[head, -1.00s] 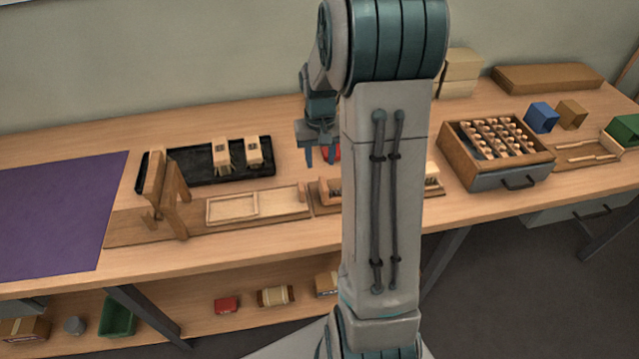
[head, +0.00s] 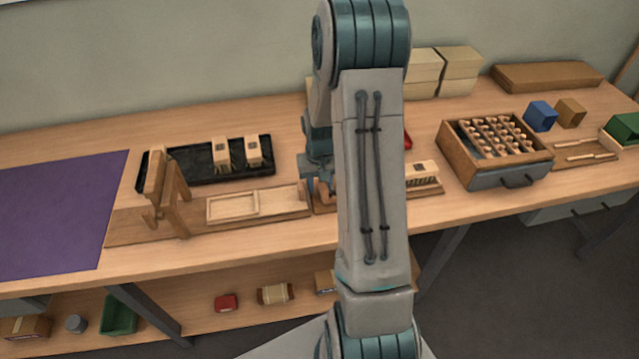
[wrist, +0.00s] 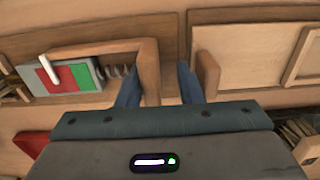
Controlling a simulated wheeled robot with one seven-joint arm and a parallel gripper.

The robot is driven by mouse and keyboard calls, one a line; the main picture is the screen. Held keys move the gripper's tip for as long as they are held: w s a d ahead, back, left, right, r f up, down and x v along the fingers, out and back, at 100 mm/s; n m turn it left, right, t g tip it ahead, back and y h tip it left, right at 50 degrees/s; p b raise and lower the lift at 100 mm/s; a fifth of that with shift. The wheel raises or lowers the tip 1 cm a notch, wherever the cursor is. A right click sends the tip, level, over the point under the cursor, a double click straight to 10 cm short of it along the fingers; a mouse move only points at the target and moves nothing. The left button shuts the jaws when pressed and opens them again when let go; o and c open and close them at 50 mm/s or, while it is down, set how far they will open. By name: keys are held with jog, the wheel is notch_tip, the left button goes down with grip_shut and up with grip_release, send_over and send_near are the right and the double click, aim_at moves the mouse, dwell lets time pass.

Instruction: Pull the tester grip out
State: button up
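The tester in the wrist view has a gauge block (wrist: 68,77) with red and green fields and a white pointer over the red side. A metal spring (wrist: 120,72) runs from the block towards the wooden tester grip (wrist: 150,72), an upright bar at the end of a wooden arm. My gripper (wrist: 160,72) is open, with one finger on each side of the bar. The left finger is close to the bar, and a gap shows to the right finger. Contact and finger depth cannot be told. In the head view, my arm hides most of the tester and gripper.
A wooden block (wrist: 208,75) stands just right of the right finger in the wrist view. In the head view, a shallow wooden tray (head: 232,207), a black tray (head: 190,176) with brush blocks and a drawer box (head: 502,178) of handles stand around. A purple mat (head: 55,215) lies left.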

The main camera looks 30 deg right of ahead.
grip_shut()
jog(key=shift+w+a+f+b, duration=0.1)
jog(key=shift+a+b, duration=0.15)
jog(key=shift+b, duration=0.2)
jog(key=shift+o, duration=1.6)
grip_release()
notch_tip(320, 180, up, 14)
